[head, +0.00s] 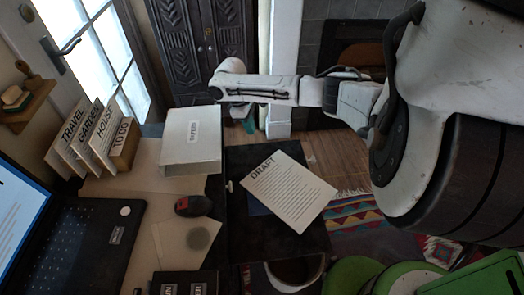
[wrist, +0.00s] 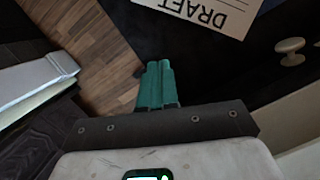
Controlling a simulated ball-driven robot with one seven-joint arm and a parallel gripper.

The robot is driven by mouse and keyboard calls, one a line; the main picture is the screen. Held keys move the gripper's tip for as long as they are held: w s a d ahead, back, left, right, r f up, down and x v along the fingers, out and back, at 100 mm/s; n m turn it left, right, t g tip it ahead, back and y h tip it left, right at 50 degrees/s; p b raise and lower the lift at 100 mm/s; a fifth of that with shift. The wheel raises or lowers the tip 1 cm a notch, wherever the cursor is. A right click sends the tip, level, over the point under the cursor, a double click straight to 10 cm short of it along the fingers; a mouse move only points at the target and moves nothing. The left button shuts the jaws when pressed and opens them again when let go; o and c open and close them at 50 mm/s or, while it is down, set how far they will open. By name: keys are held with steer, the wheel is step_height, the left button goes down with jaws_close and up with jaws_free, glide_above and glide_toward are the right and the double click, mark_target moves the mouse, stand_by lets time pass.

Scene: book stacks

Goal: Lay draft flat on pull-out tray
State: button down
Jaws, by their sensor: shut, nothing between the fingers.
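The draft (head: 288,190), a white sheet headed DRAFT, lies on the black pull-out tray (head: 245,240). It is turned at an angle to the tray, and its right corner appears to reach past the tray's right edge. Its headed end also shows at the top of the wrist view (wrist: 212,10), over the dark tray (wrist: 240,70). My gripper, with teal fingers (wrist: 156,72), is shut and empty, apart from the draft. In the head view the teal fingers (head: 243,121) show beyond the tray's far end, partly hidden.
A white labelled box (head: 192,135) stands left of the tray, near upright TRAVEL, GARDEN and HOUSE folders (head: 90,135). A mouse (head: 193,206) and laptop (head: 75,245) are on the desk. A knob (wrist: 290,46) is on the tray's side.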

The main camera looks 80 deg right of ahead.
mark_target(274, 156)
steer(key=b+x, duration=0.1)
steer(key=x, duration=0.9)
steer(key=shift+w+d+f, duration=0.1)
steer(key=shift+w, duration=0.05)
steer(key=s+p, duration=0.1)
steer(key=s, duration=0.2)
steer(key=shift+s+a+f, duration=0.15)
steer(key=shift+s+a, duration=0.1)
steer(key=shift+s, duration=0.35)
steer(key=shift+p, duration=0.35)
steer(key=shift+s+p, duration=0.6)
steer(key=shift+s, duration=0.15)
steer(key=shift+s+a, duration=0.1)
steer(key=shift+s, duration=0.2)
